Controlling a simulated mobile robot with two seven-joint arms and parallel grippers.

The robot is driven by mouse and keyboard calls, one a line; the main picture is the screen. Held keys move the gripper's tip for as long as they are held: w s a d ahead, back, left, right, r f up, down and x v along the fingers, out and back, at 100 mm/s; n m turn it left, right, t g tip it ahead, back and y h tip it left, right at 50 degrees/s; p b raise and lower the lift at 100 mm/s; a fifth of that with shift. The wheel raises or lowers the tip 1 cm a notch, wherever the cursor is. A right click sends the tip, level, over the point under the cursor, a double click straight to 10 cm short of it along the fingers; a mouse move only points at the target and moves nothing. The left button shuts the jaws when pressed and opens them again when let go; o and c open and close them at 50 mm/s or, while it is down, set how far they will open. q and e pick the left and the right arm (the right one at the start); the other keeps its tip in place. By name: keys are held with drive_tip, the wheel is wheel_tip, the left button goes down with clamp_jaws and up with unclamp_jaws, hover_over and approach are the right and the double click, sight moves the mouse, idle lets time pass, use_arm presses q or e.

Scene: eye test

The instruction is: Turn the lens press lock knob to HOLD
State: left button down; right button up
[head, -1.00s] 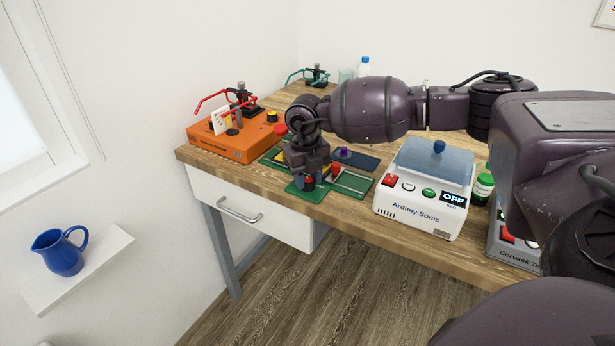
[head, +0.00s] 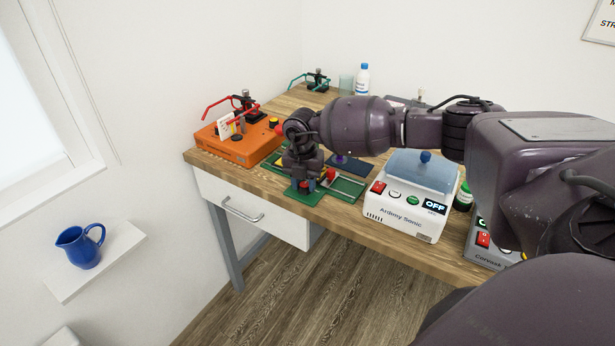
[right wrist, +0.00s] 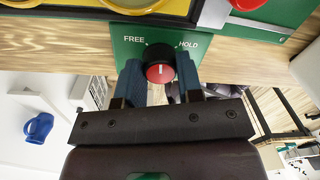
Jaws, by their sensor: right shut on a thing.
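The lock knob (right wrist: 160,73) is black with a red face and a white pointer line, in the right wrist view. It stands on the green plate (right wrist: 128,44), with FREE printed at its left and HOLD at its right. The pointer line looks roughly upright, between the two words. My right gripper (right wrist: 161,82) is shut on the knob, one blue-grey finger at each side. In the head view the right gripper (head: 304,186) is at the green lens press (head: 300,197) near the table's front edge, and its arm hides part of the press. My left gripper is not in view.
A white cleaner marked Ardimy Sonic (head: 398,220), its display reading OFF, stands right of the press. An orange station (head: 238,148) with a red arm is at the left. A green-capped bottle (head: 463,197) and a grey device (head: 487,250) stand further right.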

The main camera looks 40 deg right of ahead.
sight(304, 183)
drive_tip(key=shift+r+m+p, duration=0.25)
drive_tip(key=shift+m+p, duration=0.1)
drive_tip(key=shift+m, duration=0.15)
drive_tip(key=m+p, duration=0.6)
drive_tip(key=m, duration=0.1)
drive_tip(key=shift+f, duration=0.15)
drive_tip(key=shift+m+p, duration=0.4)
drive_tip(key=shift+m, duration=0.1)
use_arm(q)
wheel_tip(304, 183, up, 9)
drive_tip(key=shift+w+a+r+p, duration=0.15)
drive_tip(key=shift+p, duration=0.3)
use_arm(e)
drive_tip(key=shift+f+m, duration=0.15)
drive_tip(key=shift+m, duration=0.55)
drive_tip(key=o, duration=0.6)
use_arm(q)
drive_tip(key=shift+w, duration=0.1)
use_arm(e)
drive_tip(key=shift+o, duration=0.2)
use_arm(q)
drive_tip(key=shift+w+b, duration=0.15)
drive_tip(key=shift+b, duration=0.25)
use_arm(e)
wheel_tip(304, 183, up, 11)
drive_tip(key=shift+w, duration=0.15)
